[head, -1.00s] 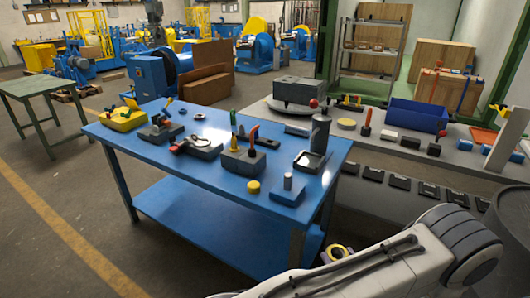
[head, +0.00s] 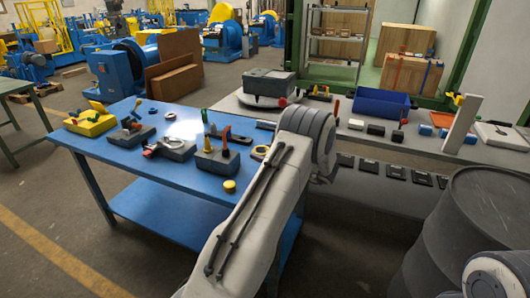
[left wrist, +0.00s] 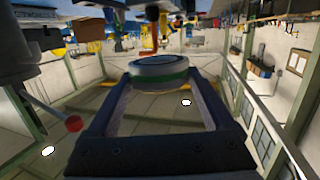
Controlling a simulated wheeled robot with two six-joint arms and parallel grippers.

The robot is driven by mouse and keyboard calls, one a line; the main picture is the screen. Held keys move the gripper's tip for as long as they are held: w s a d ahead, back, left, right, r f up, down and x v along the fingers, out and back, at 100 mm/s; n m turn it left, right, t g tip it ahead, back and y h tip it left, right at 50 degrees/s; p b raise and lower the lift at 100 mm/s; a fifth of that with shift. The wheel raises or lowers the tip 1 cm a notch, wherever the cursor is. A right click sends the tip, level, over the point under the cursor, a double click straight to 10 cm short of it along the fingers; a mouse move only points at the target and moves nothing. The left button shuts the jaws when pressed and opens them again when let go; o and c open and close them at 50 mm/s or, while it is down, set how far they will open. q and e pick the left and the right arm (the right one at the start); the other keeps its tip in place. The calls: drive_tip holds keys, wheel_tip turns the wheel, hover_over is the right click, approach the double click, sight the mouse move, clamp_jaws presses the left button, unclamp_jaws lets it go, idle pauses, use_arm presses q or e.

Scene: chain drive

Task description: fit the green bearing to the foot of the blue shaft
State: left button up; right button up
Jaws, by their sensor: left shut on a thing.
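In the left wrist view my left gripper (left wrist: 160,88) is shut on a round, pale grey bearing with a green band, the green bearing (left wrist: 158,68). The bearing sits between the two fingertips. In the head view my left forearm reaches over the right end of the blue table and hides most of the gripper and the bearing. I cannot make out the blue shaft in either view. My right gripper is not in view.
A blue bin (head: 380,104) stands on the grey bench behind. A dark drum (head: 470,230) stands at right. A red knob (left wrist: 73,124) shows in the left wrist view.

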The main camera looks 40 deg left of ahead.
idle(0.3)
use_arm(q)
drive_tip(key=shift+f+b, duration=1.7)
drive_tip(key=shift+f, duration=1.15)
drive_tip(key=shift+f+b, duration=2.25)
drive_tip(key=shift+f, duration=1.4)
drive_tip(key=o, duration=1.5)
drive_tip(key=d, duration=0.3)
drive_tip(key=d+r+b, duration=0.1)
drive_tip(key=d, duration=0.6)
drive_tip(key=shift+s+d+r, duration=0.25)
drive_tip(key=shift+r, duration=0.05)
drive_tip(key=shift+a, duration=0.1)
